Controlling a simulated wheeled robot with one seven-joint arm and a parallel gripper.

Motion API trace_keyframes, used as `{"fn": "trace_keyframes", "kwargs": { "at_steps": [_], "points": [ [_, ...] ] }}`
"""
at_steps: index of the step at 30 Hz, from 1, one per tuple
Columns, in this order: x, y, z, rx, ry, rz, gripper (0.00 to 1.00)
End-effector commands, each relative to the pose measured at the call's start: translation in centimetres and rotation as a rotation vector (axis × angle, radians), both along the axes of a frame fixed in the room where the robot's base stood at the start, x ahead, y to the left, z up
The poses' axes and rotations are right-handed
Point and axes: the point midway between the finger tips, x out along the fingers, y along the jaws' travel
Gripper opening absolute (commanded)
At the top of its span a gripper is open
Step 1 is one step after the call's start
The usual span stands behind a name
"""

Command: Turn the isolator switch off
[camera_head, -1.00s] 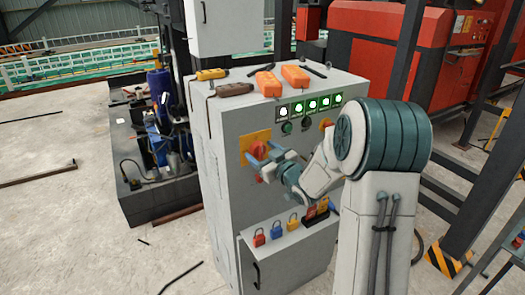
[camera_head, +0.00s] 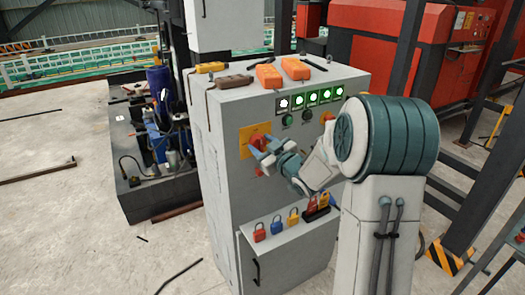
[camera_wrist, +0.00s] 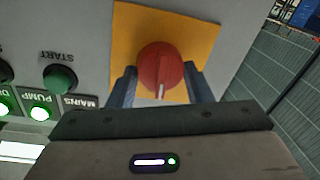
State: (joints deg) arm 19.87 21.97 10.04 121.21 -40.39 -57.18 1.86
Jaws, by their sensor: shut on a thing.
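The isolator switch is a red rotary knob (camera_wrist: 158,66) on a yellow plate (camera_wrist: 205,30), fixed to the front of the grey cabinet (camera_head: 226,165). In the head view, the knob (camera_head: 258,141) is partly hidden by my gripper (camera_head: 258,152). In the wrist view, my gripper (camera_wrist: 160,84) has one finger on each side of the knob and is shut on it. The knob's pale pointer mark points down in the wrist picture, towards my gripper's body.
Green-lit indicators (camera_head: 312,98) and a START button (camera_wrist: 60,78) sit beside the switch. Orange and brown handheld boxes (camera_head: 268,76) lie on the cabinet top. A black steel post (camera_head: 402,50) stands right of the cabinet.

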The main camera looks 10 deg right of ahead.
Motion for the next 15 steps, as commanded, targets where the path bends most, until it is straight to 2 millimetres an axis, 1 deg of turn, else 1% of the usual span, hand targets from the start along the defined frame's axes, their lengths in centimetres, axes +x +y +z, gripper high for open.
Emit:
{"fn": "trace_keyframes", "kwargs": {
  "at_steps": [1,15],
  "points": [
    [0.01,0.04,-0.59,-0.034,-0.017,0.000,0.23],
    [-0.07,0.24,-0.69,-0.444,-0.149,0.001,0.23]
  ]
}}
